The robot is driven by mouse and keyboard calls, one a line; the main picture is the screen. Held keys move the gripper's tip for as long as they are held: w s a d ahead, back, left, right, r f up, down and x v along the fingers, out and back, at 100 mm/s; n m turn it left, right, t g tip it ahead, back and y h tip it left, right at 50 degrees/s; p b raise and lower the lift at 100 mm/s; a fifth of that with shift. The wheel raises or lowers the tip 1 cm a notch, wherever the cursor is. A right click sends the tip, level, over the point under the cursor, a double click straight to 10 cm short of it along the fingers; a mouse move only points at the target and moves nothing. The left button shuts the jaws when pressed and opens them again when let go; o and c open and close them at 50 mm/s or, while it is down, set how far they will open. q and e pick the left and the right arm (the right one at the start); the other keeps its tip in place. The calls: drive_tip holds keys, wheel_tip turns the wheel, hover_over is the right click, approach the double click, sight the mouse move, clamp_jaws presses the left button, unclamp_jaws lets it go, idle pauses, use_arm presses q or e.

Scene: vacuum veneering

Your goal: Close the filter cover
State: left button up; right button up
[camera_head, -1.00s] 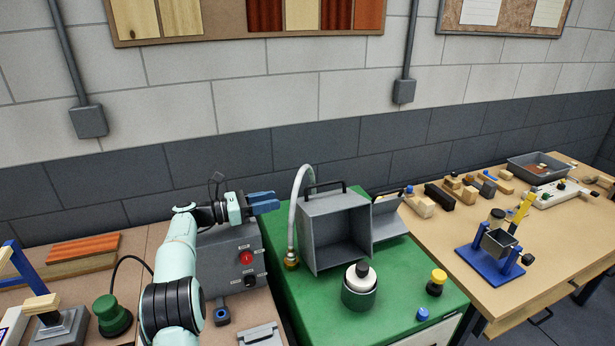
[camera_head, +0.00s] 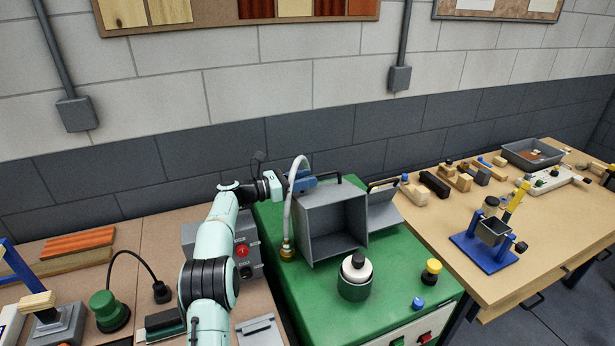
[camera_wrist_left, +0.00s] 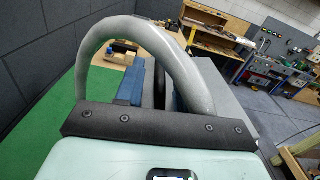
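The filter box (camera_head: 325,232) is a grey open-fronted housing with a black top handle on the green bench. Its cover (camera_head: 384,212), a grey panel with a dark handle, stands swung open at the box's right side. My left gripper (camera_head: 304,183), with blue fingers, is at the box's upper left rear, behind the pale hose and left of the cover. In the left wrist view the hose (camera_wrist_left: 192,75) arches across the foreground, and a blue finger (camera_wrist_left: 131,84) shows beyond it; the finger gap is unclear. My right gripper is in neither view.
The pale hose rises from a brass fitting (camera_head: 287,250) at the box's left. A dark green canister (camera_head: 355,285) with a white-and-black top stands before the box. A yellow-topped knob (camera_head: 431,272) is to its right. The wooden table (camera_head: 430,225) holds several blocks and a blue stand.

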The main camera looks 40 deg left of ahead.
use_arm(q)
drive_tip(key=shift+w+d, duration=0.25)
drive_tip(key=shift+w, duration=0.3)
drive_tip(key=shift+s, duration=0.1)
clamp_jaws()
drive_tip(key=shift+r, duration=0.1)
drive_tip(key=shift+d, duration=0.1)
